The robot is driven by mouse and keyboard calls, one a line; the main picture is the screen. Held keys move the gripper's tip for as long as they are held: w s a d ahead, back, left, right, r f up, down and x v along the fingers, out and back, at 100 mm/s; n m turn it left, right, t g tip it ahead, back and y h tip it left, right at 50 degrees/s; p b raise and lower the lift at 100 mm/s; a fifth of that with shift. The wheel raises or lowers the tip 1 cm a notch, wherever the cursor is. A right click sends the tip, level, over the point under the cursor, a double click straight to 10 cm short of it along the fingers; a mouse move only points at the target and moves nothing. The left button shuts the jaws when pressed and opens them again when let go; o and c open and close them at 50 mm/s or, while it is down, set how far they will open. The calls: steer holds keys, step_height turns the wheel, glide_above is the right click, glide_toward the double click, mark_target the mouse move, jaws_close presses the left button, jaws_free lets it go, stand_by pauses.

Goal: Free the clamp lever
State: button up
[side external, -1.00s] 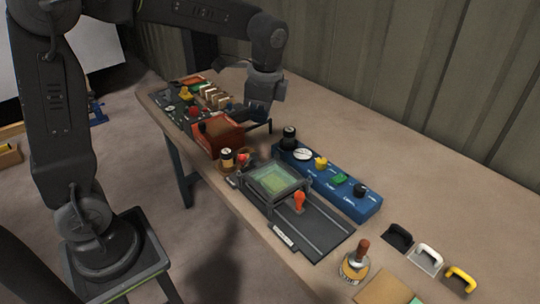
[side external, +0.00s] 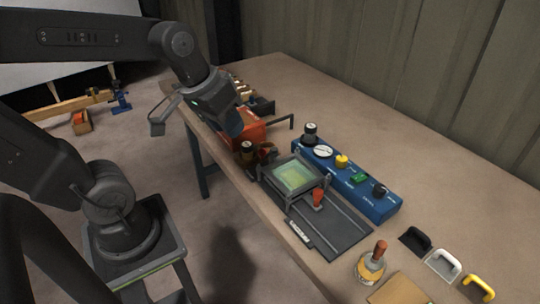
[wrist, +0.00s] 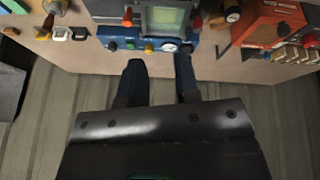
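A small red-orange lever handle (side external: 318,198) stands at the near side of a grey frame with a pale green window (side external: 293,176). It also shows in the wrist view (wrist: 128,15). A thin black bent bar (side external: 284,123) sticks out beside the red box (side external: 245,128); I cannot tell for certain which of these is the clamp lever. My gripper (wrist: 159,60) is open and empty, its two dark fingers apart. In the side view my gripper (side external: 236,128) hangs tilted in front of the red box and hides part of it.
A blue panel (side external: 370,200) with gauge and knobs lies behind the frame. A brass cup (side external: 247,150) stands left of the frame. A wooden-handled tool (side external: 372,262) and black, white and yellow handles (side external: 478,287) lie front right. The table (side external: 400,150) behind the panel is clear.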

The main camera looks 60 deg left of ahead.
steer(key=shift+o, duration=1.4)
steer(key=w+a+f+n+g, duration=0.1)
steer(key=w+a+n, duration=0.2)
steer(key=w+a, duration=0.2)
steer(key=shift+f+n+h, duration=0.3)
steer(key=shift+n+h, duration=0.1)
steer(key=shift+o, duration=0.2)
steer(key=w+a+f+n+h, duration=0.1)
steer(key=w+a+f+n, duration=0.1)
steer(key=a, duration=0.4)
steer(key=shift+w+a+f+n, duration=0.15)
steer(key=shift+w+a+n, duration=0.1)
steer(key=shift+w+n, duration=0.6)
steer(key=x, duration=1.3)
steer(key=shift+s+d+f, duration=0.2)
steer(key=shift+d+f, duration=0.05)
steer(key=shift+f, duration=0.2)
